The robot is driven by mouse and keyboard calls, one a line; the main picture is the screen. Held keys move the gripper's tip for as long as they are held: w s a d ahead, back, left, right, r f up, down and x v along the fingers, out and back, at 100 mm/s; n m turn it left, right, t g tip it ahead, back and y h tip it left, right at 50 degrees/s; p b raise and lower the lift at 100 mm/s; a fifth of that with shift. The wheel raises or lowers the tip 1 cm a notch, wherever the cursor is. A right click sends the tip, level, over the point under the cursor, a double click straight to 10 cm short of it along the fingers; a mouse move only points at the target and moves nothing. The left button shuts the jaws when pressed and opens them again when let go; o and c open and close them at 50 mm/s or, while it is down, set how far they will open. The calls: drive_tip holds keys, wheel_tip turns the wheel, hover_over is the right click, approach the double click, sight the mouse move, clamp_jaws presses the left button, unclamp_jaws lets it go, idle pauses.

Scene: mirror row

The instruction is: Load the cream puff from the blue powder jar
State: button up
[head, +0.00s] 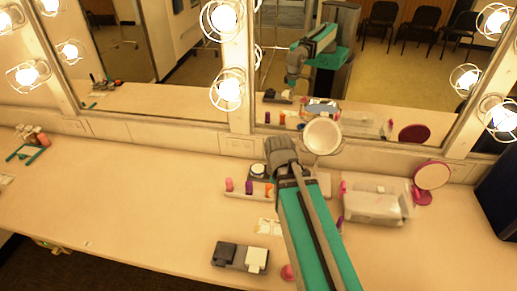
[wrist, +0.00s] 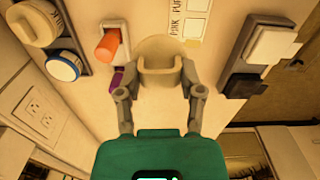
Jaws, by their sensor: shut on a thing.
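My gripper (wrist: 160,92) is shut on a cream puff (wrist: 160,60), a beige rounded pad with a raised band, held between both fingertips. In the head view the puff (head: 322,135) shows as a pale disc beside the grey gripper (head: 300,150), raised in front of the mirror. The blue powder jar (wrist: 62,66), white-topped with a blue rim, sits in a dark holder at the left of the wrist view. It also shows in the head view (head: 258,169), below and left of the puff. The puff is apart from the jar. I cannot tell whether powder is on it.
A cream-lidded jar (wrist: 35,22) shares the dark holder. An orange lipstick (wrist: 107,45) and a purple one (wrist: 117,78) stand near the puff. A printed card (wrist: 190,20) lies flat. A black-and-white block holder (head: 240,268), clear box (head: 375,203) and pink mirror (head: 431,178) stand around.

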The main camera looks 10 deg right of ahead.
drive_tip(key=shift+w+a, duration=0.1)
drive_tip(key=b, duration=0.2)
approach(258, 168)
drive_tip(key=shift+w+r+m, duration=0.2)
drive_tip(key=shift+m, duration=0.2)
drive_tip(key=shift+f, duration=0.1)
drive_tip(key=shift+f+b, duration=2.95)
drive_tip(key=shift+b, duration=0.05)
drive_tip(key=shift+s+f+b, duration=0.1)
drive_tip(key=shift+f+b, duration=0.4)
drive_tip(key=shift+b, duration=0.05)
idle(1.0)
drive_tip(key=shift+r, duration=0.15)
wheel_tip(258, 168, up, 7)
drive_tip(key=p, duration=0.7)
idle(0.4)
